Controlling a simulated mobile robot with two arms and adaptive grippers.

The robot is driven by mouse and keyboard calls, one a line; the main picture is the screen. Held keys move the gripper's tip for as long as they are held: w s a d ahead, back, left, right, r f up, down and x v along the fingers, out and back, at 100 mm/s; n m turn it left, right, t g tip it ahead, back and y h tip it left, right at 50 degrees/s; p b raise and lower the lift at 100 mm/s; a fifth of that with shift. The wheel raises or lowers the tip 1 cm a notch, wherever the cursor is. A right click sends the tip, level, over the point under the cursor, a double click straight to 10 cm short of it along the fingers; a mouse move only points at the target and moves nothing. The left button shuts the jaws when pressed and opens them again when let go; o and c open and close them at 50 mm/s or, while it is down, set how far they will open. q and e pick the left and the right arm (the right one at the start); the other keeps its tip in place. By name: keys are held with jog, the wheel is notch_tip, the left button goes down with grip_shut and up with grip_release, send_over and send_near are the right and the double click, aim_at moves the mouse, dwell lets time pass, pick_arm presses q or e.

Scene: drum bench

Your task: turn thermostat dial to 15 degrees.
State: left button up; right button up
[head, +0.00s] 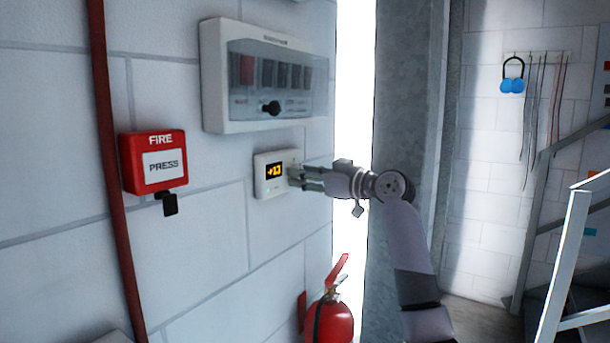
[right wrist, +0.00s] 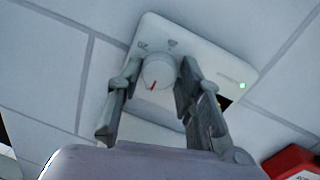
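The thermostat (head: 262,187) is a small white box on the wall, with a lit orange display (head: 274,172) that seems to read +13. Its round grey dial (right wrist: 158,70) shows in the right wrist view, with a red pointer line toward the lower left of its face. My right gripper (head: 296,177) is at the right side of the thermostat. In the right wrist view its two fingers (right wrist: 159,74) flank the dial closely, one on each side, and appear to touch it. In the head view the fingers hide the dial. My left gripper is not in view.
A breaker box (head: 215,75) with a clear cover is on the wall above the thermostat. A red fire call point (head: 153,145) is to the left. A red fire extinguisher (head: 333,322) stands below. A grey metal column (head: 405,90) is behind my right arm.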

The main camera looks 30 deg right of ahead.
jog(key=c, duration=0.6)
jog(key=shift+r+m+g+p, duration=0.1)
jog(key=shift+m+g+p, duration=0.15)
jog(key=shift+m+p, duration=2.05)
jog(key=shift+r+m+g+p, duration=0.2)
jog(key=shift+m+p, duration=1.05)
jog(key=shift+m, duration=2.05)
jog(key=shift+f, duration=0.2)
